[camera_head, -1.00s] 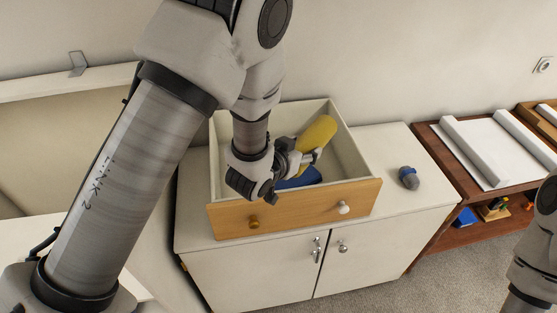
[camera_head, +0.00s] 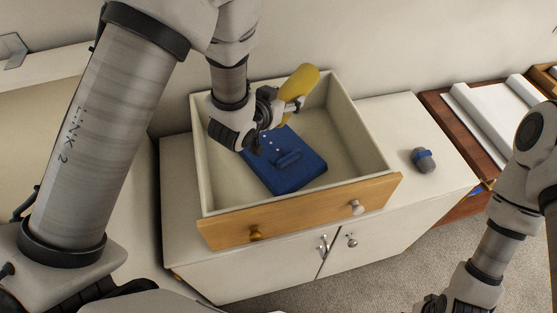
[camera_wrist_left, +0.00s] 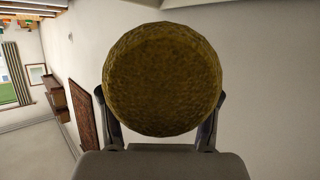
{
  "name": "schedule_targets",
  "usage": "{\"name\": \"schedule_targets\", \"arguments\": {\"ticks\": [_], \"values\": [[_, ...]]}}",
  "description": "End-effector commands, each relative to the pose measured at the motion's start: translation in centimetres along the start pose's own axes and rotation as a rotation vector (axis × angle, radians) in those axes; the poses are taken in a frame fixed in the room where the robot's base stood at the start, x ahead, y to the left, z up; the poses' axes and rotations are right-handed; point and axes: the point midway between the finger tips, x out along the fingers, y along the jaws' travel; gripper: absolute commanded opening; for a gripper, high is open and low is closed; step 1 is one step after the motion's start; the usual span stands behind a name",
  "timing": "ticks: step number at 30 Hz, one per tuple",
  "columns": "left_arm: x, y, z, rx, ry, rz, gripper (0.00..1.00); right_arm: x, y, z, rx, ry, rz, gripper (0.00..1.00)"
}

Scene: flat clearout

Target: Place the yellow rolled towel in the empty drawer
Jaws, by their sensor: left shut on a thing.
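The yellow rolled towel (camera_head: 299,82) is held by my left gripper (camera_head: 287,103), above the back part of the open drawer. In the left wrist view the towel's round end (camera_wrist_left: 163,79) fills the middle, with a finger on each side. The drawer (camera_head: 356,124) has white inner walls and a wooden front with two knobs. It is not empty: a folded blue garment (camera_head: 287,172) lies on its floor. My right gripper (camera_head: 440,303) is only partly in view at the bottom edge, and its fingers cannot be made out.
The drawer sits on a white cabinet (camera_head: 420,199). A brown shelf unit (camera_head: 443,113) with white rolled material stands further right.

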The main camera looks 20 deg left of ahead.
Motion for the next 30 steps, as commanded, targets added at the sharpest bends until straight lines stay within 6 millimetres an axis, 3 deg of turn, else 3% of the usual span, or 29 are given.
{"name": "schedule_targets", "arguments": {"ticks": [1, 6, 12, 30], "values": [[0.6, 0.0, 1.5, 0.001, 0.001, 0.0, 0.2, 1.7, 0.0, 0.0, 0.001, 0.0, 0.0, 0.4], [1.8, 0.0, 4.4, 0.001, 0.002, 0.0, 0.2, 4.8, 0.0, 0.0, 0.001, 0.0, 0.0, 0.4], [2.9, 0.0, 6.9, 0.0, 0.001, 0.0, 0.2, 7.4, 0.1, 0.0, 0.0, 0.0, 0.0, 0.4], [6.5, 0.0, 15.7, 0.0, 0.001, 0.0, 0.2, 5.4, 0.0, 0.0, 0.0, 0.001, 0.0, 0.4]]}}
